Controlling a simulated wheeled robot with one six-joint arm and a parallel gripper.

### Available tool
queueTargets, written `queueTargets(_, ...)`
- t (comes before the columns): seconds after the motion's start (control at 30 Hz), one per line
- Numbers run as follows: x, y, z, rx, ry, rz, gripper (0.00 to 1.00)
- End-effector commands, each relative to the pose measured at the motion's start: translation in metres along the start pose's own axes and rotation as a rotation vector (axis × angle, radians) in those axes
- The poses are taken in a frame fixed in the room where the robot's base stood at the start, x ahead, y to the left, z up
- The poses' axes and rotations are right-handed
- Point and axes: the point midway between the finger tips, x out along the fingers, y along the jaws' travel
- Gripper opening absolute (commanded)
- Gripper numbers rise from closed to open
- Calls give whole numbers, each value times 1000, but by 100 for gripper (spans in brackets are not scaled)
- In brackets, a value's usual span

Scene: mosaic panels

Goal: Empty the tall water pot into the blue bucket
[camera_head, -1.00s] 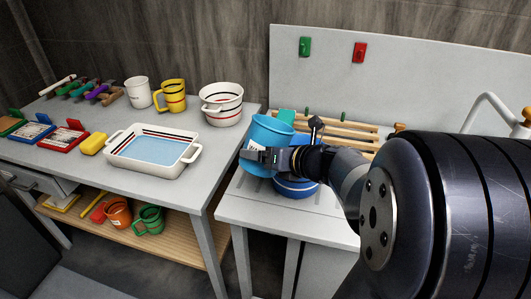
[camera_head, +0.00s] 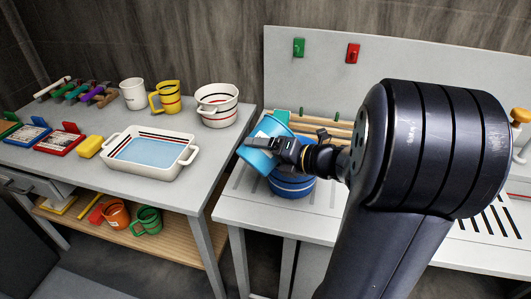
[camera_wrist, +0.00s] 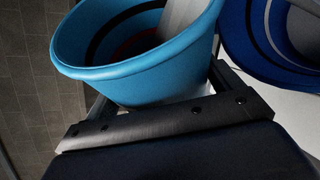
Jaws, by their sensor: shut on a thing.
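My gripper (camera_head: 280,148) is shut on the tall light blue water pot (camera_head: 255,161) and holds it tilted, its mouth leaning right. The blue bucket (camera_head: 293,188) stands on the right table, just below and to the right of the pot. The pot and my gripper cover part of the bucket. In the wrist view the pot (camera_wrist: 120,78) shows dark bands inside, and the bucket's dark blue wall (camera_wrist: 236,38) is close at its right. No stream of water shows, and I cannot tell the water level in either.
A white basin of water (camera_head: 150,174), a striped pot (camera_head: 217,112), a yellow jug (camera_head: 166,98) and a white mug (camera_head: 133,94) stand on the left table. A wooden rack (camera_head: 322,127) lies behind the bucket. A gap separates the tables.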

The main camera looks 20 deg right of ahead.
Motion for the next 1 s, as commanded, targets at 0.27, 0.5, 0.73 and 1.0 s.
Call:
queueTargets(0.27, -2, 1, 3, 117, 11, 49, 48)
queueTargets(0.5, -3, 1, 7, 203, 23, 85, 48)
queueTargets(0.73, -4, -2, 10, 234, 26, 97, 48)
queueTargets(1.0, -5, -5, 14, 270, 30, 112, 48)
